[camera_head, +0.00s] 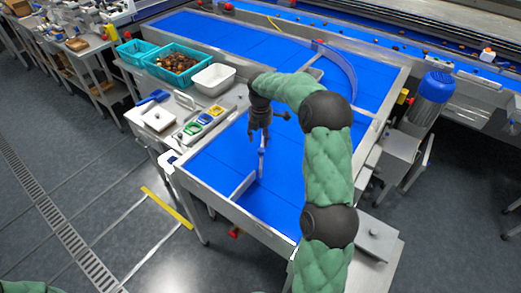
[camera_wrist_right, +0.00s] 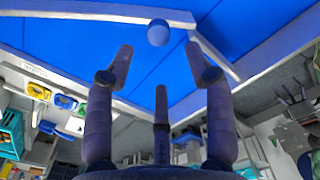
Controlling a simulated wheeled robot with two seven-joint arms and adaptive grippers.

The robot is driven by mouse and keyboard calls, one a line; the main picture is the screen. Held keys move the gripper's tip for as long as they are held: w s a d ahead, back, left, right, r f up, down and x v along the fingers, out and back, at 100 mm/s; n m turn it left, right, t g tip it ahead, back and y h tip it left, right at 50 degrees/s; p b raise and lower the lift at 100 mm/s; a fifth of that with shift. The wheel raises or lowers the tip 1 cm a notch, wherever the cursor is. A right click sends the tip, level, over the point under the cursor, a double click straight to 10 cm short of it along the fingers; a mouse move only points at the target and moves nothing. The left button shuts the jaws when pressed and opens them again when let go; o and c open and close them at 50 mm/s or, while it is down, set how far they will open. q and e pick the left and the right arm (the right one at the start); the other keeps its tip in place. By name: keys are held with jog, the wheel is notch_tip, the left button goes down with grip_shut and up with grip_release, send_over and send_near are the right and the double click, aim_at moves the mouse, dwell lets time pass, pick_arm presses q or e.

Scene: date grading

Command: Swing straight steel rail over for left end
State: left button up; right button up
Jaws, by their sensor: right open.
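A straight steel rail (camera_head: 243,187) stands on the blue belt (camera_head: 205,168) near its front-left edge in the head view. A thin upright strip (camera_head: 262,163) shows just below my right gripper (camera_head: 260,137). In the right wrist view, a pale rail (camera_wrist_right: 110,11) crosses the top, and a shorter slanted piece (camera_wrist_right: 217,58) lies at right. A round blue-grey knob (camera_wrist_right: 158,33) sits beyond the open fingers of my right gripper (camera_wrist_right: 156,65), between their tips in the picture. Contact is not visible. My left gripper is out of view.
A curved guide (camera_head: 345,72) stands farther along the belt. Teal crates (camera_head: 150,66), a white tub (camera_head: 213,79) and small coloured trays (camera_head: 204,119) line the left side. A blue motor (camera_head: 432,90) stands right. The front-left belt is mostly clear.

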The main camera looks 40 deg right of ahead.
aim_at(261, 150)
notch_tip(261, 150, down, 7)
jog(key=shift+b, duration=0.5)
jog(key=shift+c, duration=0.3)
grip_shut()
